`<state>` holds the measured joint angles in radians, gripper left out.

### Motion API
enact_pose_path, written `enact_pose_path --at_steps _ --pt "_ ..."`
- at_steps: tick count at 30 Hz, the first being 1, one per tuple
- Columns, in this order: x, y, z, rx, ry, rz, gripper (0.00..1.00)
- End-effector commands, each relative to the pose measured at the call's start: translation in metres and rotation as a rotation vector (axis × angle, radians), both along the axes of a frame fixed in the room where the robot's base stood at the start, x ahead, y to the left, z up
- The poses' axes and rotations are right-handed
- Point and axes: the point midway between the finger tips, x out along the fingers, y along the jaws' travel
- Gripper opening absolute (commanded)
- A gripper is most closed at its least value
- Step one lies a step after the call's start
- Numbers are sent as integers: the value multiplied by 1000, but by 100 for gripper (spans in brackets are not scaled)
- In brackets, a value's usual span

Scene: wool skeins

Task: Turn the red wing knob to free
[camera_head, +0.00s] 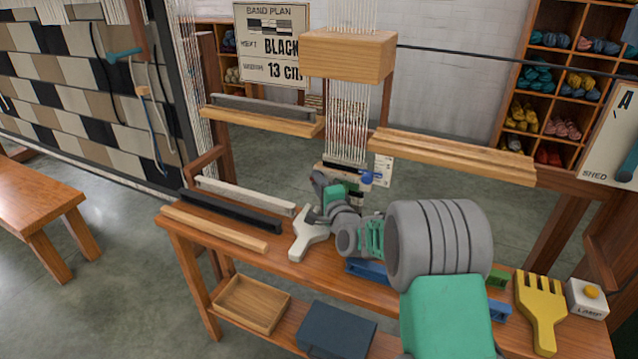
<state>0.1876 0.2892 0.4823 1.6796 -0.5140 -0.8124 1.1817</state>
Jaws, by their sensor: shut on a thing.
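My arm reaches in from the lower right, and my gripper (324,187) is at the front of the small clamp block (345,172) at the foot of the hanging warp threads. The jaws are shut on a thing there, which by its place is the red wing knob. No red of the knob shows, as my gripper and wrist cover it, so its turn angle cannot be told. A blue knob (374,178) sticks out at the right of the same block, apart from my gripper.
The wooden bench (185,238) holds a pale T-shaped piece (308,236) close below my wrist and several bars on the left. Warp threads (347,120) hang above.

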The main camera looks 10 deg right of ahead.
Motion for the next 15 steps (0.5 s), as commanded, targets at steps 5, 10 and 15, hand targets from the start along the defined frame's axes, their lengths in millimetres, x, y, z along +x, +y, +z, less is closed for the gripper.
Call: enact_pose_path --at_steps 5,10,15 --pt "0 0 -1 1 1 0 0" --pt "0 0 0 -4 5 0 0" --pt "-1 0 3 -34 27 0 0"
